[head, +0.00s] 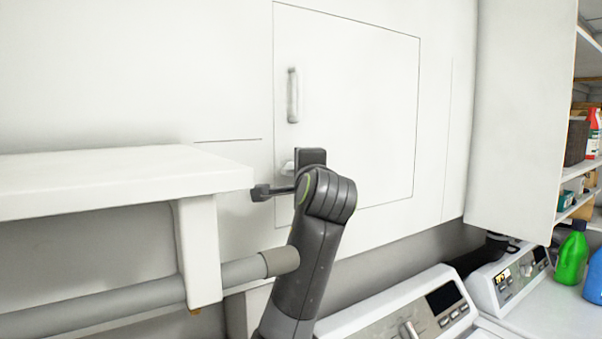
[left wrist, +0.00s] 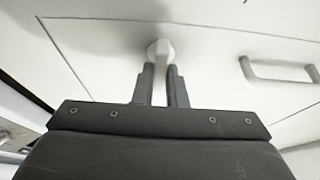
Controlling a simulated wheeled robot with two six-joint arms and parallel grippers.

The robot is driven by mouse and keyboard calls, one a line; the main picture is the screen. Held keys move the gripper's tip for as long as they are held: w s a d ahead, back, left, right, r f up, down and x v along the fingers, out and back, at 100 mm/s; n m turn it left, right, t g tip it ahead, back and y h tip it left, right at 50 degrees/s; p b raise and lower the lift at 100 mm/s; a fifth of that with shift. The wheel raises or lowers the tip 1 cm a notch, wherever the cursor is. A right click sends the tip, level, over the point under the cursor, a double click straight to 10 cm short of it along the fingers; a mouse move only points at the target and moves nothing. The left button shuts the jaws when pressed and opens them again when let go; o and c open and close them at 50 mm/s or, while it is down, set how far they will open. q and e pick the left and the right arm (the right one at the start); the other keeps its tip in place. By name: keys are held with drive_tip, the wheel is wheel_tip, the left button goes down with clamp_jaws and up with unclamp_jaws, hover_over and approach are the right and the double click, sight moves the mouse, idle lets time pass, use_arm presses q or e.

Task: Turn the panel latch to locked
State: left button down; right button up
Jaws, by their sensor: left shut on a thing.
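The panel (head: 350,110) is a white square door set in the white wall, with a vertical handle (head: 293,95) near its left edge. The handle also shows at the right in the left wrist view (left wrist: 280,72). The panel latch (left wrist: 160,50) is a small white knob near the panel's edge; in the head view a bit of it (head: 287,168) shows beside my gripper. My left gripper (left wrist: 159,72) is shut on the latch, one finger on each side. In the head view my arm hides most of the latch. My right gripper is not in view.
A white shelf (head: 120,175) with a grey rail (head: 100,302) below it juts out at the left, close to my arm. Washing machines (head: 415,310) stand below at the right. A green bottle (head: 571,255) and open shelves are at the far right.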

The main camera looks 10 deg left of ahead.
use_arm(q)
drive_tip(key=c, duration=1.5)
unclamp_jaws()
drive_tip(key=shift+o, duration=0.2)
drive_tip(key=shift+s, duration=0.1)
drive_tip(key=b+v, duration=0.8)
drive_tip(key=v, duration=0.9)
drive_tip(key=shift+b, duration=0.3)
drive_tip(key=shift+s+d, duration=0.1)
